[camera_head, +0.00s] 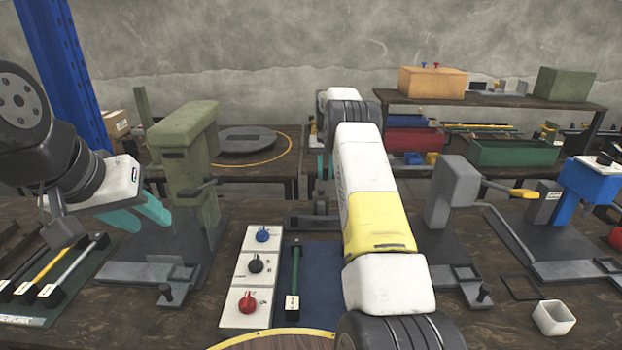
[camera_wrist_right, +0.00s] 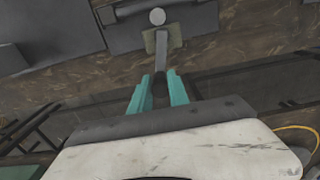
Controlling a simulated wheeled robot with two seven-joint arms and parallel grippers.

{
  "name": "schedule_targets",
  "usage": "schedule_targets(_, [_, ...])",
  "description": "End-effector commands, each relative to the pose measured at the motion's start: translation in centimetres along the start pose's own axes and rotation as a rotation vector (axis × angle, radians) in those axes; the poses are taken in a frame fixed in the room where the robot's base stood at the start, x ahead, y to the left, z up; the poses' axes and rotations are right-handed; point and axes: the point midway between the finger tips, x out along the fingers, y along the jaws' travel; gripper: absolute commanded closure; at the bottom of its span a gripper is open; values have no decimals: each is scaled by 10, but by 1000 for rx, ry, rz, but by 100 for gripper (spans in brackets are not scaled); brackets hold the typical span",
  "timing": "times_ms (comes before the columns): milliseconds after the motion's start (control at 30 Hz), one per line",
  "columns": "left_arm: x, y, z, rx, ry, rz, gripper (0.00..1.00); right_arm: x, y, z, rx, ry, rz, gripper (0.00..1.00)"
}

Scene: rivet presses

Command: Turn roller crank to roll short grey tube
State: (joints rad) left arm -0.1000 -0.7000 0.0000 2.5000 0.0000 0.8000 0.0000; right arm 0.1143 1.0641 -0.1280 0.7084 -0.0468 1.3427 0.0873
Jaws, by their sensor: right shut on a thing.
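My right gripper (camera_wrist_right: 162,84) has its teal fingers shut on a dark grey bar (camera_wrist_right: 161,50) in the right wrist view. In the head view my right arm hides most of this gripper; only a little teal (camera_head: 322,166) shows, above a dark grey machine part (camera_head: 320,207). My left gripper (camera_head: 146,219) is open and empty, beside the green press. A grey rod (camera_head: 75,266) lies in a rack at the left; I cannot tell if it is the task's tube. No tube shows clearly at the roller.
A green press (camera_head: 188,150) stands at left and a grey press (camera_head: 453,192) at right. A white panel (camera_head: 243,272) with blue, black and red knobs lies in front, beside a green rod (camera_head: 295,268). A white cup (camera_head: 554,318) is at front right.

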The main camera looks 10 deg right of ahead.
Motion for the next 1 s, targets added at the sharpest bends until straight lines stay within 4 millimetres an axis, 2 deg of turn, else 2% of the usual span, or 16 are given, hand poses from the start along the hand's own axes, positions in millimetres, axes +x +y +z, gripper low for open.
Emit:
schedule_targets(200, [0, 0, 0, 0, 0, 0, 64, 0, 20, 8, 3, -3, 1, 95])
schedule_targets(733, [0, 0, 0, 0, 0, 0, 64, 0, 30, 17, 1, -2, 1, 96])
schedule_targets(767, [0, 0, 0, 0, 0, 0, 64, 0, 30, 17, 1, -2, 1, 77])
schedule_targets(1000, [0, 0, 0, 0, 0, 0, 64, 0, 30, 17, 1, -2, 1, 30])
